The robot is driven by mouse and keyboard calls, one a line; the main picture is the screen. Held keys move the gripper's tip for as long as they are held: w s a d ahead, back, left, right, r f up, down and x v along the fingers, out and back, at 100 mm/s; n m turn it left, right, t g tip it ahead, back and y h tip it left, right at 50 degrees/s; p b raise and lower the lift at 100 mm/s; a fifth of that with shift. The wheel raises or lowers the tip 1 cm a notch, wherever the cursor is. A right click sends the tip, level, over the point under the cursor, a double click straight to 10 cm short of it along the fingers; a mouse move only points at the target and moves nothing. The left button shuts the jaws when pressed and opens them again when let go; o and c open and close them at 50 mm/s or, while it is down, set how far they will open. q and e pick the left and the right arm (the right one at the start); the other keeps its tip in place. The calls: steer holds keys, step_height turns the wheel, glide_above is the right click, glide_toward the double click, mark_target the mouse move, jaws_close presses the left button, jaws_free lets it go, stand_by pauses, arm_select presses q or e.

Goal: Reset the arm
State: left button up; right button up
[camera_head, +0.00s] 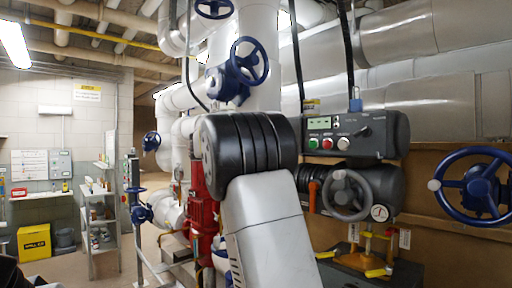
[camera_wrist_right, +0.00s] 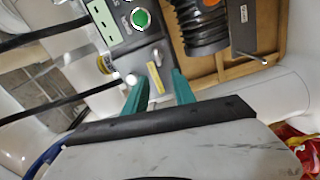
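My grey and black arm (camera_head: 268,225) rises from the bottom middle of the head view, bent at a thick black joint. Its gripper does not show there. In the right wrist view my right gripper (camera_wrist_right: 159,78) has two teal fingers spread apart with nothing held between them. Beyond the fingertips is the grey control box with a green button (camera_wrist_right: 140,18) and a small yellow label. The same control box (camera_head: 372,130) shows in the head view, right of my arm's joint. My left gripper is not in view.
Blue handwheels stand at the right (camera_head: 480,187) and upper middle (camera_head: 246,62). A grey handwheel (camera_head: 345,195) sits below the control box. A red pump (camera_head: 202,215) is close behind my arm. A shelf (camera_head: 100,215) and yellow box (camera_head: 34,242) stand at left, with open floor nearby.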

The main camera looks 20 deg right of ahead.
stand_by(0.4)
steer(key=s+d+f+g+y, duration=0.1)
steer(key=s+f+y, duration=0.45)
steer(key=f, duration=0.45)
steer(key=s+f+g+y, duration=0.1)
steer(key=s+f+y, duration=0.3)
steer(key=s+f, duration=0.4)
steer(key=s+a+f+m+y, duration=0.1)
steer(key=s+a+f+y, duration=0.3)
steer(key=s+a, duration=0.6)
steer(key=s+a+f+m+t+y, duration=0.1)
steer(key=s+a+f+y, duration=0.4)
steer(key=s+a, duration=0.5)
step_height(320, 180, down, 2)
steer(key=shift+s, duration=0.2)
steer(key=shift+a, duration=0.1)
